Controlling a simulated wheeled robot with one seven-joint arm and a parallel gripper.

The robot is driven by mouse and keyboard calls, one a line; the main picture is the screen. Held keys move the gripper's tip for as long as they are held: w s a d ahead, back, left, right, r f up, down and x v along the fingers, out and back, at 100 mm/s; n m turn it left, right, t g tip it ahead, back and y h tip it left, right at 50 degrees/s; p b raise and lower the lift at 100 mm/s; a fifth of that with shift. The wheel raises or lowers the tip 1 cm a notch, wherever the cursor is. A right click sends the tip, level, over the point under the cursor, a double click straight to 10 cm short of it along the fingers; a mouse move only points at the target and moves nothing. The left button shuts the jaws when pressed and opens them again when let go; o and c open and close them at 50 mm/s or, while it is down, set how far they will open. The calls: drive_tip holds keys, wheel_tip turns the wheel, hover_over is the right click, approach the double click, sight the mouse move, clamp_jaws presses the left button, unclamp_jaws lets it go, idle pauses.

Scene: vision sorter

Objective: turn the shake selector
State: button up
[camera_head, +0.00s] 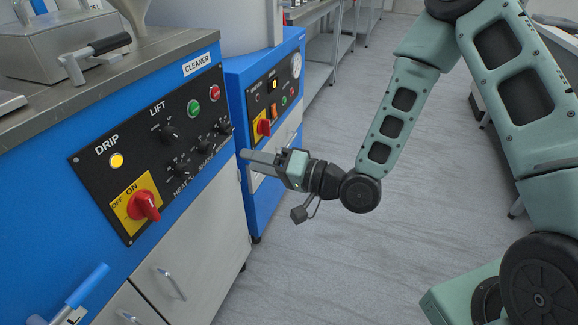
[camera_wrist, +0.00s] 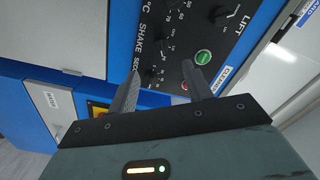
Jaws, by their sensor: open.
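The shake selector (camera_head: 205,143) is a small black knob on the black control panel of the blue cleaner (camera_head: 202,65). It sits between the heat knob and another knob at the panel's right end. In the wrist view the shake selector (camera_wrist: 166,46) shows beside its "SHAKE" label, beyond my fingertips. My gripper (camera_head: 245,157) is to the right of the panel, pointing left at it. In the wrist view my gripper (camera_wrist: 161,69) is open, with nothing between the fingers. It appears apart from the knob; the exact gap is hard to tell.
The panel also holds a lift knob (camera_head: 168,134), green button (camera_head: 193,108), red button (camera_head: 214,93), lit drip lamp (camera_head: 117,160) and red main switch (camera_head: 146,205). A second blue machine (camera_head: 232,80) stands behind my gripper. Grey floor is free on the right.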

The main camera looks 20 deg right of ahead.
drive_tip(key=p+v, duration=0.3)
drive_tip(key=v, duration=0.4)
idle(0.4)
wheel_tip(320, 180, down, 3)
drive_tip(key=s+a+n+g+h, duration=0.2)
drive_tip(key=a+n+g+h, duration=0.1)
drive_tip(key=n+g+h, duration=0.3)
drive_tip(key=s+d+r+n+g+h, duration=0.1)
drive_tip(key=s+r+n+g+h, duration=0.1)
drive_tip(key=s+r+h, duration=0.5)
drive_tip(key=s+d+r+n+g, duration=0.1)
drive_tip(key=s+d+r+g, duration=0.3)
drive_tip(key=s, duration=0.7)
wheel_tip(320, 180, up, 24)
drive_tip(key=a+t+p, duration=0.1)
drive_tip(key=a+p, duration=0.1)
drive_tip(key=p, duration=2.1)
drive_tip(key=shift+h, duration=0.3)
